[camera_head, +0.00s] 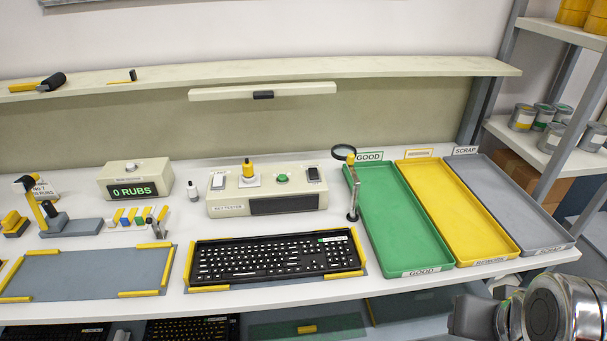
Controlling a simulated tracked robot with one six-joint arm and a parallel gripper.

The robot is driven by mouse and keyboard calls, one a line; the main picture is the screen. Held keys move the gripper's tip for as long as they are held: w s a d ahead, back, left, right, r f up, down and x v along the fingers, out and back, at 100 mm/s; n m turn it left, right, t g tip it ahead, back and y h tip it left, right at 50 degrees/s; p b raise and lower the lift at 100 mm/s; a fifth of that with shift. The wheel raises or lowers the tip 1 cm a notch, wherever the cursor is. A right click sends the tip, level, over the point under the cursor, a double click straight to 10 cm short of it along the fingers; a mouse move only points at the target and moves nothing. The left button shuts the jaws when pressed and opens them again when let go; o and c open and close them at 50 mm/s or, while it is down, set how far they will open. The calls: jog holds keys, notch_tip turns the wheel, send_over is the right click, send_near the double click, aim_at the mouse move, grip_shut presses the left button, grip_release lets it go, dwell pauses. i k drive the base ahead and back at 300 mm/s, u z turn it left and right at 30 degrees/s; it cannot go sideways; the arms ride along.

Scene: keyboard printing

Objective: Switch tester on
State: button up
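The key tester (229,210) is a cream box on the white bench, behind the black keyboard (275,257). Its top carries a white rocker-like part (218,182) at the left, a yellow knob on a white base (249,172), a green button (282,178) and a dark switch (314,174) at the right. Its dark front panel (288,204) shows no lit text. I cannot tell the switch positions. My gripper (474,316) shows partly at the bottom right, in front of the bench and well away from the tester. Its fingertips are not clear.
A magnifier on a stand (353,190) stands just right of the tester. Green (405,224), yellow (463,216) and grey (517,205) trays lie farther right. A rub counter (133,180) reading "0 RUBS" stands left. A lamp bar (263,94) hangs above the tester.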

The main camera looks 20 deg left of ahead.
aim_at(313, 173)
jog(key=u, duration=0.85)
jog(key=i, duration=1)
jog(key=u, duration=0.05)
jog(key=k, duration=1.3)
jog(key=u, duration=0.25)
jog(key=i, duration=0.1)
jog(key=z, duration=0.25)
